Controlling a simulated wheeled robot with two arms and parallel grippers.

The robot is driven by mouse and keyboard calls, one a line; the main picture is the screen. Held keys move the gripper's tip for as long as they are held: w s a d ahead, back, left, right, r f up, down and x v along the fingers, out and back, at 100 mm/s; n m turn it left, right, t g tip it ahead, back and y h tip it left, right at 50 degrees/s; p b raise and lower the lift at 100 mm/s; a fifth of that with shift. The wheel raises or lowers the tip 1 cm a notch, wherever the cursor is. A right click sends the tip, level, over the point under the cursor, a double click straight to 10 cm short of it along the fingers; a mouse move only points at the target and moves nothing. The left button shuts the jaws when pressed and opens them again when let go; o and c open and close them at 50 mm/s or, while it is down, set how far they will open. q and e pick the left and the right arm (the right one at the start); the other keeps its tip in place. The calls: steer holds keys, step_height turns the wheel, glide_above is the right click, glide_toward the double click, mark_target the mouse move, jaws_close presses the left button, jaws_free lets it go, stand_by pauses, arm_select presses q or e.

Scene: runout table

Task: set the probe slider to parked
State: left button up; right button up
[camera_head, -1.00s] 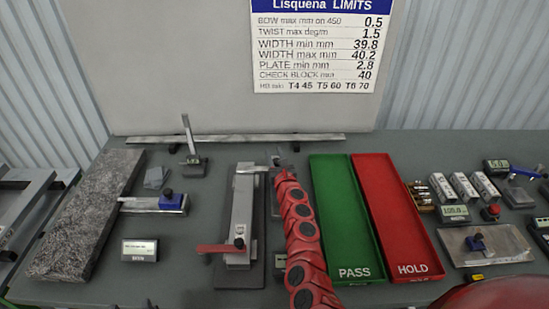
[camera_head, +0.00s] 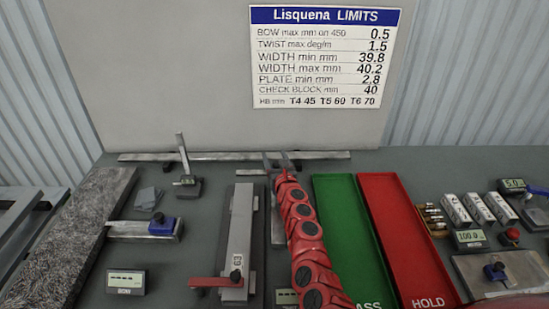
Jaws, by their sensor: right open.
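A blue slider block (camera_head: 163,224) sits near the right end of a short metal rail (camera_head: 126,229) beside the granite slab at left. A second blue knob (camera_head: 497,271) stands on a metal plate at the far right. I cannot tell for certain which one is the probe slider. My right gripper (camera_head: 276,158) is open and empty at the end of the red arm, near the back of the table, well to the right of the left blue block. Its fingers are small and partly lost against the grey. My left gripper is not in view.
A long fixture with a red lever (camera_head: 215,282) stands left of my arm. Green (camera_head: 345,225) and red (camera_head: 395,230) trays lie to its right. A granite slab (camera_head: 70,235), a small display (camera_head: 126,282) and an upright gauge stand (camera_head: 187,187) are at left.

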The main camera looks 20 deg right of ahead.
steer(key=shift+f, duration=0.1)
steer(key=s+p, duration=0.2)
steer(key=shift+s+a, duration=0.1)
steer(key=shift+s, duration=0.2)
steer(key=s+p, duration=0.3)
steer(key=s, duration=0.3)
steer(key=shift+a, duration=0.1)
steer(key=s, duration=0.8)
steer(key=shift+s+a, duration=0.3)
steer(key=shift+s, duration=0.05)
